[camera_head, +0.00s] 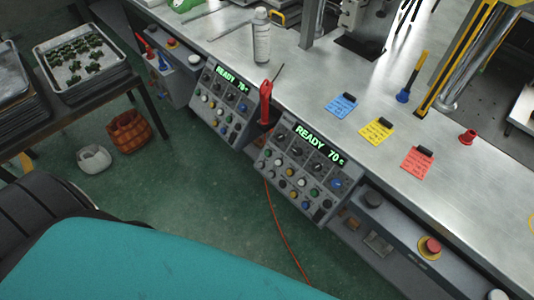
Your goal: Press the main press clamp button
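Two sloped grey control panels stand on the front of the metal workbench. The left panel (224,104) and the right panel (299,168) each have a green lit "READY 70" display, black knobs and rows of small coloured buttons. The button labels are too small to read, so I cannot tell which one is the main press clamp button. A red mushroom button (430,246) on a yellow ring sits on the bench front at the lower right. Neither of my grippers is in view.
A tray (82,62) of green parts and a basket (128,131) are at left. Green floor before the panels is mostly clear.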

